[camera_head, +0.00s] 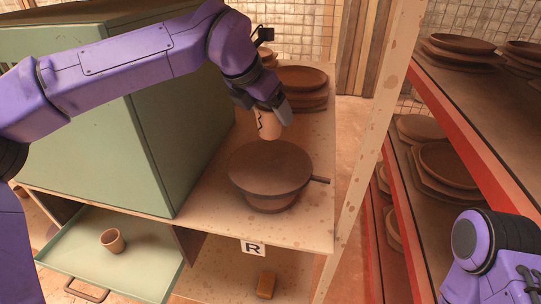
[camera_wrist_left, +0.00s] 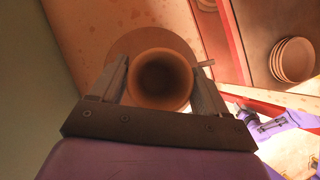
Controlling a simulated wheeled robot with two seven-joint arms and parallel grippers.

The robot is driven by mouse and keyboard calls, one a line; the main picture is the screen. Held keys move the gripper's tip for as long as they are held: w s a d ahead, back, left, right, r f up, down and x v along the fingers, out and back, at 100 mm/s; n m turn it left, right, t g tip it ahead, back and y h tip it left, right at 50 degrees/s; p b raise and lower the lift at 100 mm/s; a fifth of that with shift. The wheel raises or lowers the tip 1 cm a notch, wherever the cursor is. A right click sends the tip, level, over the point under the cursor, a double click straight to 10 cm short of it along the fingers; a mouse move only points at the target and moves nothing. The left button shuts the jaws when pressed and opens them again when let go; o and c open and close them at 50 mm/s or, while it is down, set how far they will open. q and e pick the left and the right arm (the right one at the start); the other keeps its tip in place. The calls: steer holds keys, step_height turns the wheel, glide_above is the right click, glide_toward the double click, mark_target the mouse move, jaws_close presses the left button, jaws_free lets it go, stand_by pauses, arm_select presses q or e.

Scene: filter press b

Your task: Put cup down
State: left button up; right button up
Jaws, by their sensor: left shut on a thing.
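A brown clay cup (camera_head: 268,124) with a dark zigzag mark is held in my left gripper (camera_head: 272,108), above the far edge of a round, lidded brown pot (camera_head: 270,168) with a short side handle. In the left wrist view the cup (camera_wrist_left: 160,80) shows its open mouth between the two fingers of the left gripper (camera_wrist_left: 160,85), with the round pot top (camera_wrist_left: 125,45) behind it. I cannot tell whether the cup touches the pot. Part of my right arm shows at the lower right, but its gripper does not.
A green cabinet (camera_head: 185,135) stands left of the pot on the wooden shelf top (camera_head: 315,215). Stacked brown plates (camera_head: 300,78) stand behind the pot. Below, a green tray (camera_head: 75,245) holds another small cup (camera_head: 112,240). A post and plate racks (camera_head: 460,105) bound the right side.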

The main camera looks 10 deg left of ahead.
mark_target(264, 136)
arm_select(q)
step_height(264, 136, down, 8)
steer(key=shift+a+f, duration=0.1)
steer(key=o, duration=1.1)
steer(key=v, duration=1.2)
